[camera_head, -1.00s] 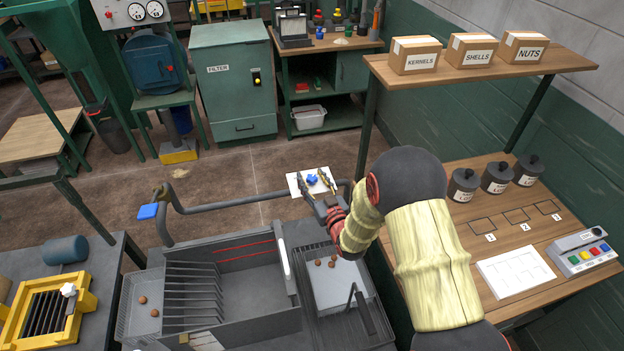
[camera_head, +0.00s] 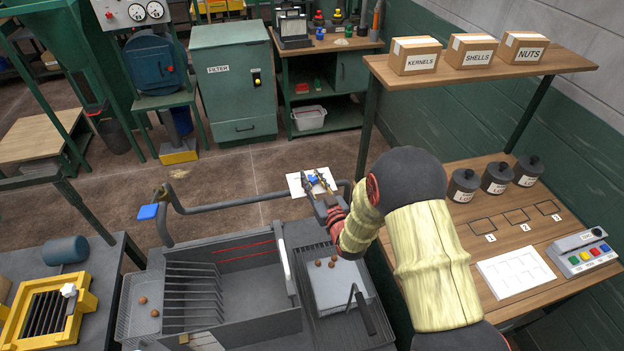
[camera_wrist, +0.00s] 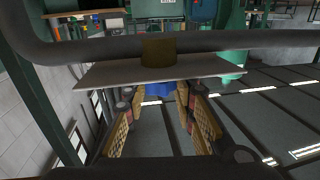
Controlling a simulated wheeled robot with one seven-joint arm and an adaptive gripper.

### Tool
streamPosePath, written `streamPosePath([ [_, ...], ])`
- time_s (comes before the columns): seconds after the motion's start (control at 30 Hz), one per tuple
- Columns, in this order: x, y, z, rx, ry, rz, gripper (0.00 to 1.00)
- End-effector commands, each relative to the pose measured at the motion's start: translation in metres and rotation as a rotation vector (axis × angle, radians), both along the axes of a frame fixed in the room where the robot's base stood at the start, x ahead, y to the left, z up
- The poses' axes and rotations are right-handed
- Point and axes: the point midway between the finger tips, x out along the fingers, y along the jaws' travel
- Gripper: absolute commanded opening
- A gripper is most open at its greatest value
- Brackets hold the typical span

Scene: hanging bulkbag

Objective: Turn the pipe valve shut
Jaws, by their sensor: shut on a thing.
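A grey pipe (camera_head: 240,203) runs above the grey trough. Its valve has a brass body (camera_wrist: 158,52) and a blue handle (camera_wrist: 158,90), with a pale plate (camera_wrist: 150,70) between them in the wrist view. My gripper (camera_head: 316,180) is at the pipe's right end, its yellow fingers (camera_wrist: 160,112) shut on the blue handle. In the head view the fingers hide most of this handle. A second blue handle (camera_head: 148,212) with a brass fitting (camera_head: 162,192) is at the pipe's left end, apart from my gripper.
Below the pipe stand a slatted grey trough (camera_head: 235,285) and a tray (camera_head: 335,285) with brown nuts. A wooden bench (camera_head: 480,225) with dark jars and a button box (camera_head: 582,258) is at right. A green filter cabinet (camera_head: 235,100) stands behind; open floor (camera_head: 250,165) lies between.

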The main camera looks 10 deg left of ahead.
Motion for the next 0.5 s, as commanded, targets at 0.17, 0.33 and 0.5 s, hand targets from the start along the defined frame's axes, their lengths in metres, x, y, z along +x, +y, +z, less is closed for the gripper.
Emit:
streamPosePath([
  [0.17, 0.0000, -0.0002, -0.0002, 0.000, 0.000, 0.002, 0.01],
  [0.33, 0.0009, -0.0015, -0.0010, 0.001, 0.001, 0.030, 0.01],
  [0.5, 0.0022, -0.0025, -0.0011, 0.000, -0.002, 0.109, 0.01],
])
